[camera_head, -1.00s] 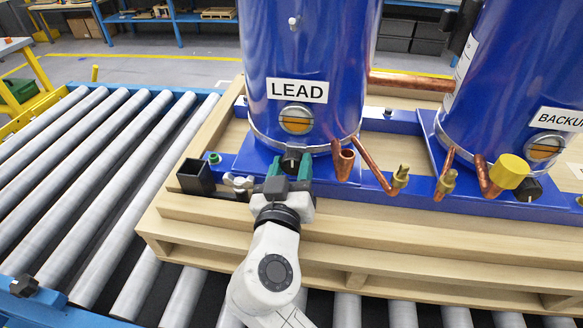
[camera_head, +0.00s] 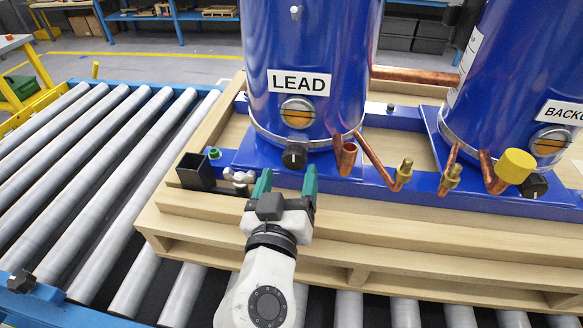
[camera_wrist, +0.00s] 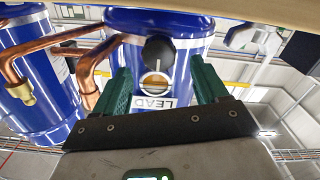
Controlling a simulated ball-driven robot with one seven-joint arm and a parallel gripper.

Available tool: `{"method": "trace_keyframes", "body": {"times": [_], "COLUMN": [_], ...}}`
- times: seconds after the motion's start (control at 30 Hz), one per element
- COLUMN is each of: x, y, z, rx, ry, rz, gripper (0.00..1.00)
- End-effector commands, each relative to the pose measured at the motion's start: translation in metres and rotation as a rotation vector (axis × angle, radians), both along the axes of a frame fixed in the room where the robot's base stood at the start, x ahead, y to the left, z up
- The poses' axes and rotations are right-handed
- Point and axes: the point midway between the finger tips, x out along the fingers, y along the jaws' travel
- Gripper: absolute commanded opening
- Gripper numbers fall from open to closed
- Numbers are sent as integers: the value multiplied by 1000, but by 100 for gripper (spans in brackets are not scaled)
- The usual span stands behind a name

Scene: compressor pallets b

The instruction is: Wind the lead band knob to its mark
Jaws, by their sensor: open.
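The lead band knob (camera_head: 294,155) is a black round knob with a pale pointer line, at the foot of the blue cylinder (camera_head: 305,50) labelled LEAD. It sits on the metal band around that cylinder, under a round orange sight glass (camera_head: 298,112). My gripper (camera_head: 288,182) is open, with green fingers, in front of and below the knob, and holds nothing. In the wrist view the knob (camera_wrist: 158,52) lies beyond and between the two fingers (camera_wrist: 162,88), clear of both. I cannot make out the mark.
A second blue cylinder (camera_head: 510,75) labelled BACKUP stands at the right with its own black knob (camera_head: 533,186). Copper pipes (camera_head: 378,160) stick out right of the knob. A black square cup (camera_head: 195,172) and a silver wing-shaped piece (camera_head: 240,176) are at the left. The wooden pallet (camera_head: 340,225) sits on rollers.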

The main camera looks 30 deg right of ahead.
Motion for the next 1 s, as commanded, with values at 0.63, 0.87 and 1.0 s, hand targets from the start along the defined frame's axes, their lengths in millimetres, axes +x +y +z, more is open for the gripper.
{"method": "trace_keyframes", "body": {"times": [0.63, 0.87, 1.0], "x": [-51, -51, -51], "y": [37, 37, 37], "z": [0, 0, 0], "rx": [1, 1, 1], "ry": [1, 1, 1], "rz": [0, 0, 0], "gripper": [73, 73, 73]}}
